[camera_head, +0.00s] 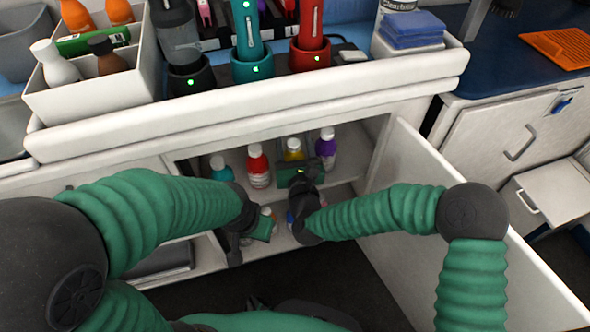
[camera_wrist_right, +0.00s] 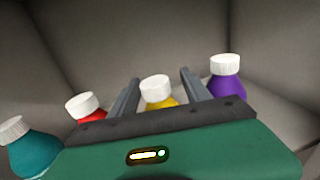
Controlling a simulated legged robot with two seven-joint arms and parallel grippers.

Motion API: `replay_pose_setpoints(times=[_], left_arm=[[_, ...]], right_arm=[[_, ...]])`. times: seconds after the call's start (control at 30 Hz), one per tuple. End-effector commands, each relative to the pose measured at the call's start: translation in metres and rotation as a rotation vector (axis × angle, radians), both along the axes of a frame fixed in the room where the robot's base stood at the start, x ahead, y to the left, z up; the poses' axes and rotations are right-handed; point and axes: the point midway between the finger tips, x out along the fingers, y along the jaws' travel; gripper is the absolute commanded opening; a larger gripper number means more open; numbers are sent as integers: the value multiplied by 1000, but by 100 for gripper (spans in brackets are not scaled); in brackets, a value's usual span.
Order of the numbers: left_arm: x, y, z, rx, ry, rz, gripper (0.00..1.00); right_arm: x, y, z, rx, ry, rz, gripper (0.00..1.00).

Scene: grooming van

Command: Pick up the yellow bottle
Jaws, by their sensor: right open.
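The yellow bottle (camera_head: 293,150) with a white cap stands on the cabinet's upper shelf, between a red bottle (camera_head: 258,166) and a purple bottle (camera_head: 326,148). My right gripper (camera_head: 297,165) is in front of it, inside the cabinet opening, and hides its lower part. In the right wrist view the yellow bottle (camera_wrist_right: 157,90) shows between the two open fingers (camera_wrist_right: 158,88), with only its cap and shoulder visible. I cannot tell whether the fingers touch it. My left gripper (camera_head: 250,232) hangs lower and to the left, in front of the lower shelf; its jaws are not clear.
A teal bottle (camera_head: 221,168) stands left of the red one. The open cabinet door (camera_head: 440,190) is to the right of my right arm. The white counter edge (camera_head: 250,103) runs above the opening, with clippers and a caddy (camera_head: 88,98) on it. More bottles are partly hidden on the lower shelf.

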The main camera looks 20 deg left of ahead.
Motion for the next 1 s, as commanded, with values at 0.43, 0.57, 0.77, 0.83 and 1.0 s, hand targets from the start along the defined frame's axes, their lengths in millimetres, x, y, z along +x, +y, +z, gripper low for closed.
replay_pose_setpoints(times=[0.43,0.57,0.77,0.83,1.0], left_arm=[[0,0,-5,0,-1,1,36],[0,0,-5,0,-1,0,36],[0,0,-5,0,-1,0,36],[0,0,-5,0,-1,1,36],[0,0,-5,0,-1,0,36]], right_arm=[[10,4,2,2,0,1,39],[10,4,2,2,0,1,22],[10,4,2,2,0,1,0],[10,4,1,2,0,1,0],[10,4,1,2,1,2,0]])
